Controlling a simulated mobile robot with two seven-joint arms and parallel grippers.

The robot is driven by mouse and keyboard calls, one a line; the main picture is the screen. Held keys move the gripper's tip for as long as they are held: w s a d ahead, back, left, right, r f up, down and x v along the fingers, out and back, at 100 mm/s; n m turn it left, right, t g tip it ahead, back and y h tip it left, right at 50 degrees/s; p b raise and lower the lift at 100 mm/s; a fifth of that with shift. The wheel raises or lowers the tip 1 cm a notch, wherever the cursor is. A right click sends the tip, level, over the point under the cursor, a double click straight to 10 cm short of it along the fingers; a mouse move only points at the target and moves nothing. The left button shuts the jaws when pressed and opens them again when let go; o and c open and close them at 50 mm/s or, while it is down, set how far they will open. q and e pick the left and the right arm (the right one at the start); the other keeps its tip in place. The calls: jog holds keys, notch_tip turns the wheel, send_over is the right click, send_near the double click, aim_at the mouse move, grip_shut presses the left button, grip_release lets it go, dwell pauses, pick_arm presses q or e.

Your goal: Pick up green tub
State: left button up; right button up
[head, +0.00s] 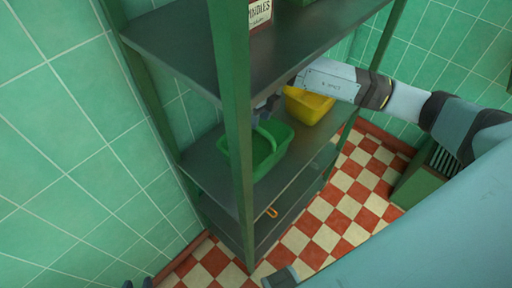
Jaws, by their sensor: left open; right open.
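The green tub (279,158) stands on the middle shelf of the rack, partly hidden by the green front post. A thin curved green strip, perhaps its handle, shows across its opening. My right arm reaches in from the right under the upper shelf. Its gripper (266,110) is open at the tub's back rim, partly hidden by the post and shelf; I cannot tell whether it touches the tub. Only the tips of my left gripper (137,283) show at the bottom edge, open, empty and far from the tub.
A yellow tub (308,107) stands right of the green one on the same shelf (213,185). The upper shelf (180,45) holds a labelled box (260,13). A small orange object (272,212) lies lower. A green post (238,130) stands in front.

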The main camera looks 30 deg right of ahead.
jog(key=f, duration=0.4)
jog(key=shift+w+a+f+p, duration=0.15)
jog(key=shift+a+p, duration=0.15)
jog(key=shift+a, duration=0.05)
grip_shut()
